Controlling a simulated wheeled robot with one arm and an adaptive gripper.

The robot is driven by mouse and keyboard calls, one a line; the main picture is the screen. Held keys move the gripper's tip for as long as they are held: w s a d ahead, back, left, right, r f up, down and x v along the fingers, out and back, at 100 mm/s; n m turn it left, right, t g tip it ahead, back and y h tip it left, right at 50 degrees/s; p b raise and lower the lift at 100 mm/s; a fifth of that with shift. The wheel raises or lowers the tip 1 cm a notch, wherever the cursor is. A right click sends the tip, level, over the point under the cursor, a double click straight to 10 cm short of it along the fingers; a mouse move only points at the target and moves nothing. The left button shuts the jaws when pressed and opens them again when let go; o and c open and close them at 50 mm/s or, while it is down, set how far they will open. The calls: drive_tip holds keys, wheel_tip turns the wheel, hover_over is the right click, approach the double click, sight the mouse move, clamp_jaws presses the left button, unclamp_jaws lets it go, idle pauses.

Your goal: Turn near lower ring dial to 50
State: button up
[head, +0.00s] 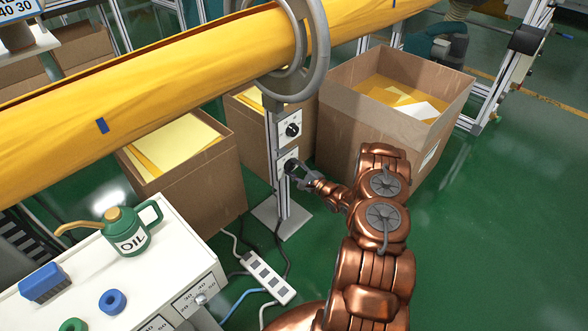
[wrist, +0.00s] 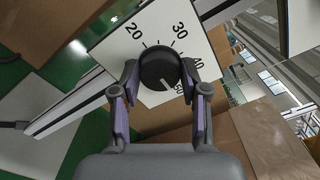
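The near lower ring dial (wrist: 158,68) is a black round knob on a white plate (wrist: 120,45) marked 20, 30, 40 and 50. Its white pointer line faces down and right, close to the 50, which is partly hidden by the right finger. My gripper (wrist: 160,76) has one finger on each side of the knob, and both appear to touch it. In the head view my gripper (head: 297,173) reaches the lower plate on the post from the right, partly covering the lower dial (head: 290,165).
A second dial (head: 293,130) sits just above on the same post. A grey ring (head: 318,45) surrounds the yellow felt tube (head: 190,60). Cardboard boxes (head: 215,180) stand behind the post. A power strip (head: 268,279) and cables lie on the floor near a white cart (head: 180,240).

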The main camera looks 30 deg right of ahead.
drive_tip(key=o, duration=0.4)
drive_tip(key=shift+o, duration=0.2)
drive_tip(key=shift+s, duration=0.15)
drive_tip(key=v, duration=1.1)
drive_tip(key=shift+s+d, duration=0.2)
drive_tip(key=shift+s, duration=0.2)
